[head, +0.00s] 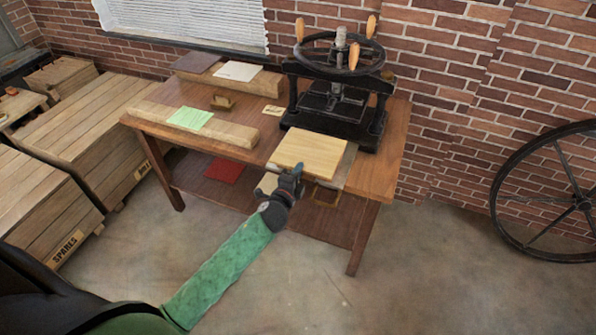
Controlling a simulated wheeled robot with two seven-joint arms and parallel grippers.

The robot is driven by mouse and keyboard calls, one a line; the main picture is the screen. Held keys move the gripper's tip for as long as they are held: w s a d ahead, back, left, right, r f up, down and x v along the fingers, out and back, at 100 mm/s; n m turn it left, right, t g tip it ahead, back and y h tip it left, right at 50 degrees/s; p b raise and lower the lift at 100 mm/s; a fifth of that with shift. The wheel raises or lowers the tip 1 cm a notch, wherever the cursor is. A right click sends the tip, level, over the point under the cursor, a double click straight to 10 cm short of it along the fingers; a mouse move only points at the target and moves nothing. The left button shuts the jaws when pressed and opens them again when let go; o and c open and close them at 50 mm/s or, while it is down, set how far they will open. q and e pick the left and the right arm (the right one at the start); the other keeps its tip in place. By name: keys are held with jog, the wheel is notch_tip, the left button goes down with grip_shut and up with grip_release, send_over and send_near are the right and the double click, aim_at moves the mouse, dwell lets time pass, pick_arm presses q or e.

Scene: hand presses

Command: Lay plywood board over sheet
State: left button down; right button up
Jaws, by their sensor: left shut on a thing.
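The plywood board (310,150) is a pale, flat, light-wood panel at the front of the table, before the press. My left gripper (298,172) is shut on its near edge. A grey flat surface (347,163) shows beside the board's right edge, partly covered by it. Whether the board touches it or hovers just above cannot be told. Any sheet under the board is hidden. A green sheet (190,118) lies on a wooden block at the left, and a white sheet (237,71) lies on a block at the back. My right gripper is not in view.
The black hand press (335,110) with its handwheel stands behind the board. The wooden table (375,170) has a lower shelf holding a red item (224,168). Crates stand at the left.

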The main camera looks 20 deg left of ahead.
pick_arm(q)
jog(key=c, duration=1.3)
grip_release()
jog(key=shift+o, duration=0.2)
jog(key=shift+s, duration=0.2)
jog(key=s, duration=0.6)
jog(key=shift+a, duration=0.15)
dwell(0.3)
